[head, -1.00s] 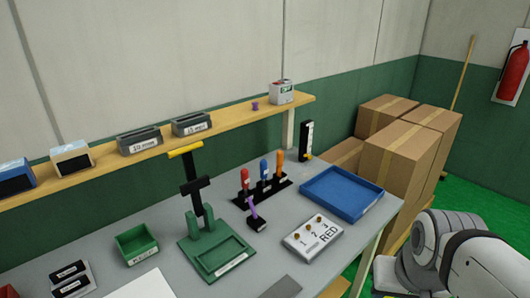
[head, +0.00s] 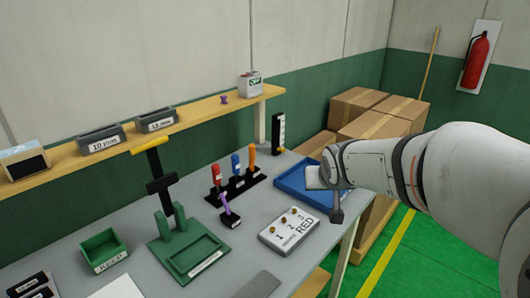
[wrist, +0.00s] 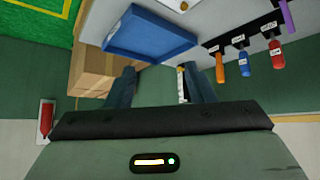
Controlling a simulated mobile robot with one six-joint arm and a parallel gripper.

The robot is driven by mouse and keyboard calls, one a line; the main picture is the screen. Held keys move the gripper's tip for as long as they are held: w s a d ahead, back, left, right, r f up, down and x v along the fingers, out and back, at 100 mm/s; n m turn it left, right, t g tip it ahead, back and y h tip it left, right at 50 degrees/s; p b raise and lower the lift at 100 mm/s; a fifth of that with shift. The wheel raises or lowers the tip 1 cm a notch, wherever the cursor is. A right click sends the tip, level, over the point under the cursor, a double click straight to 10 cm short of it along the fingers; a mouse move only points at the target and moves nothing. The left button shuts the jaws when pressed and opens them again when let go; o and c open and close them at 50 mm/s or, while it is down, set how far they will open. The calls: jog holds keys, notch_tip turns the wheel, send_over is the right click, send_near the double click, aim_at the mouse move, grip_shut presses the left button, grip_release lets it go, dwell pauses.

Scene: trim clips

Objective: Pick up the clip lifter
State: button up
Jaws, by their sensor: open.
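A black rack (head: 237,188) on the grey table holds three upright tools with a red handle (head: 216,174), a blue handle (head: 236,163) and an orange handle (head: 252,154). A purple-handled tool (head: 226,203) stands in a small black holder in front. I cannot tell which tool is the clip lifter. My gripper (head: 335,205) is over the table's right side, by the blue tray, to the right of the rack. In the wrist view my gripper (wrist: 162,86) has its fingers apart with nothing between them. The orange (wrist: 219,66), blue (wrist: 244,64) and red (wrist: 275,54) handles show right of the fingers.
The blue tray (head: 290,184) is empty where visible. A white box marked RED (head: 286,236) with brass clips lies in front of it. A green stand (head: 190,252) and green bin (head: 103,250) are left. A shelf (head: 200,122) runs behind. Cardboard boxes (head: 372,126) stand right.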

jog(key=w+a+f+n+t+y+b, duration=0.1)
jog(key=w+a+f+t, duration=0.15)
jog(key=w, duration=0.45)
jog(key=w+a+f+t+y+b, duration=0.1)
jog(key=w+a, duration=0.2)
jog(key=w, duration=0.3)
jog(key=w+a+f+n+t+y+b, duration=0.1)
jog(key=w+a+t, duration=0.15)
jog(key=w, duration=0.45)
jog(key=n+t+y+b, duration=0.2)
jog(key=y, duration=0.2)
send_near(253, 149)
jog(key=w, duration=0.3)
jog(key=shift+w+a+f, duration=0.2)
jog(key=shift+w+a, duration=0.8)
jog(key=shift+w, duration=0.2)
jog(key=shift+p+x, duration=0.95)
jog(key=shift+x, duration=1.85)
jog(key=shift+s+a+r, duration=0.1)
jog(key=shift+a+r, duration=0.05)
jog(key=shift+a, duration=0.05)
jog(key=c, duration=1.1)
